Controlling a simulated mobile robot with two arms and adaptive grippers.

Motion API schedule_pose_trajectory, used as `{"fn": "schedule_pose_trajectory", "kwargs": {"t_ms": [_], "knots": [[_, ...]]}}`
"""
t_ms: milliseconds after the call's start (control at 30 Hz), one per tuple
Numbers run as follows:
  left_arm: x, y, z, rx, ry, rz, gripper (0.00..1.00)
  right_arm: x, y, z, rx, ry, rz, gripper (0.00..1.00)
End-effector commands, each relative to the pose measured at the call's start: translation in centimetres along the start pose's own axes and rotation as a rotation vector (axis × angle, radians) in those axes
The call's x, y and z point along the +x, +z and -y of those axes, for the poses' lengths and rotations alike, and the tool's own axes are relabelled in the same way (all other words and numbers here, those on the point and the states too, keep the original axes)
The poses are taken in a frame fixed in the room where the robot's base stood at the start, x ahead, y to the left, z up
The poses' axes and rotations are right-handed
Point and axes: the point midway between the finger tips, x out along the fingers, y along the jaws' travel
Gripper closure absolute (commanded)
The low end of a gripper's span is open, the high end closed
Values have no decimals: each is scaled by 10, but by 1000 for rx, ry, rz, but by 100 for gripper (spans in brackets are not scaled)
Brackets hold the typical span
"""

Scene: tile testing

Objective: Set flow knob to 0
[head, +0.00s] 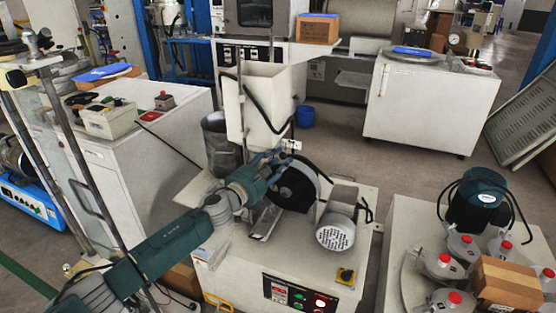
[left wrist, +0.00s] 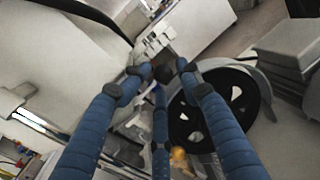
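The abrasion machine with a large black wheel (head: 292,186) stands in the middle of the head view, below a tall white hopper (head: 262,105). A small pale fitting (head: 292,145) shows at the hopper's lower end, and pale fittings (left wrist: 154,42) also show in the left wrist view. I cannot make out a flow knob or its setting. My left gripper (head: 277,156) is just in front of the fitting, above the wheel. In the left wrist view its blue fingers (left wrist: 161,69) are spread, with tips close to the fittings and nothing clearly held. My right gripper is not in view.
A control panel (head: 299,294) with lit buttons is on the machine's front. A motor (head: 337,232) sits right of the wheel. A white cabinet with a control box (head: 108,119) stands left. Bottles with red caps and a cardboard box (head: 508,283) stand on the right table.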

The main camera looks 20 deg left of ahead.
Motion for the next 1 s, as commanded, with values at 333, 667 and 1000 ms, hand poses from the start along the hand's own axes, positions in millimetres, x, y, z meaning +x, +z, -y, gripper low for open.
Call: {"fn": "schedule_pose_trajectory", "kwargs": {"t_ms": [333, 667, 1000], "knots": [[-43, -2, -1, 2, 0, -3, 62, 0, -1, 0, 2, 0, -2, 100], [-77, -1, 0, 0, 0, -2, 62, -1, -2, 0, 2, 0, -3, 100], [-79, -1, 0, 0, 0, -1, 62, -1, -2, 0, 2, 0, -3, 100]]}}
